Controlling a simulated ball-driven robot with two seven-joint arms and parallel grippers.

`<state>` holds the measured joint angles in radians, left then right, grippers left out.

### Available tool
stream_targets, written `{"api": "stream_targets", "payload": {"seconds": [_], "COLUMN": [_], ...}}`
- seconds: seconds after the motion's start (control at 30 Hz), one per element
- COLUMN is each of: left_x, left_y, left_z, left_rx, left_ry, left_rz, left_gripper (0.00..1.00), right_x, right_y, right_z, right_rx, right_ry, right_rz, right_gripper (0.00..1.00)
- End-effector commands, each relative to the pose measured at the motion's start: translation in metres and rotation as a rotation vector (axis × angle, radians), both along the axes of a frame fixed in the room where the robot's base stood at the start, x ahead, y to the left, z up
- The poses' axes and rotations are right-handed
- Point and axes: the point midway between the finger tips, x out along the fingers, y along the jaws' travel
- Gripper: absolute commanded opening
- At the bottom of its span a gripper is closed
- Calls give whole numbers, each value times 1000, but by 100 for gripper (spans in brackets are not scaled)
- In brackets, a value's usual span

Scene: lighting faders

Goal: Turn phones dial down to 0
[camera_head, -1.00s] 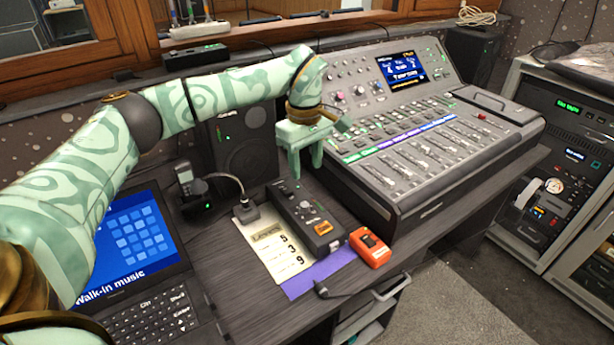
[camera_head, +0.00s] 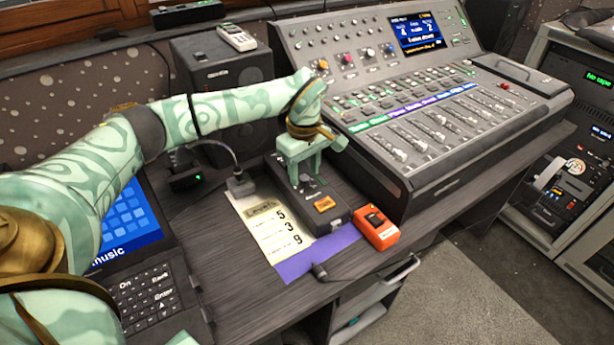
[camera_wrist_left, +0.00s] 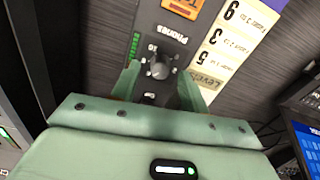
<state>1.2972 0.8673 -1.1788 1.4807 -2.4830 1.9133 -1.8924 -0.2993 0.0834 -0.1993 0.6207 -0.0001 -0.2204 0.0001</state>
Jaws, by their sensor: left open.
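The phones dial (camera_wrist_left: 160,69) is a dark grey round knob on a small black box (camera_head: 334,207), with "PHONES" lettering beside it in the left wrist view. My left gripper (camera_head: 306,182) is open and points down over the box. In the left wrist view, its two pale green fingers (camera_wrist_left: 159,78) stand on either side of the dial. I cannot tell whether they touch it. In the head view the dial is mostly hidden by the fingers. My right gripper is not in view.
A levels sheet (camera_head: 270,229) showing 5, 3 and 9 lies left of the box. An orange device (camera_head: 375,228) sits to its right. The large mixing console (camera_head: 440,110) rises behind and right. A laptop (camera_head: 125,240) stands at left.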

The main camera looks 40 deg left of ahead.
Motion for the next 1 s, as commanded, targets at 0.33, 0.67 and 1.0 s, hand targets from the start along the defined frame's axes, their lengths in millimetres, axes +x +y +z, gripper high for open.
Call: {"api": "stream_targets", "payload": {"seconds": [0.33, 0.67, 1.0], "left_x": [0, 0, 0], "left_y": [0, 0, 0], "left_z": [-12, -12, -9], "left_rx": [-1, -1, 0], "left_ry": [-1, -1, -3], "left_rz": [1, 1, 58], "left_gripper": [45, 0, 0], "right_x": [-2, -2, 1], "right_y": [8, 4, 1], "right_z": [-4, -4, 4], "right_rx": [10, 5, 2], "right_ry": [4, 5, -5], "right_rz": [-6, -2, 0], "right_gripper": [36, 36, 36]}}
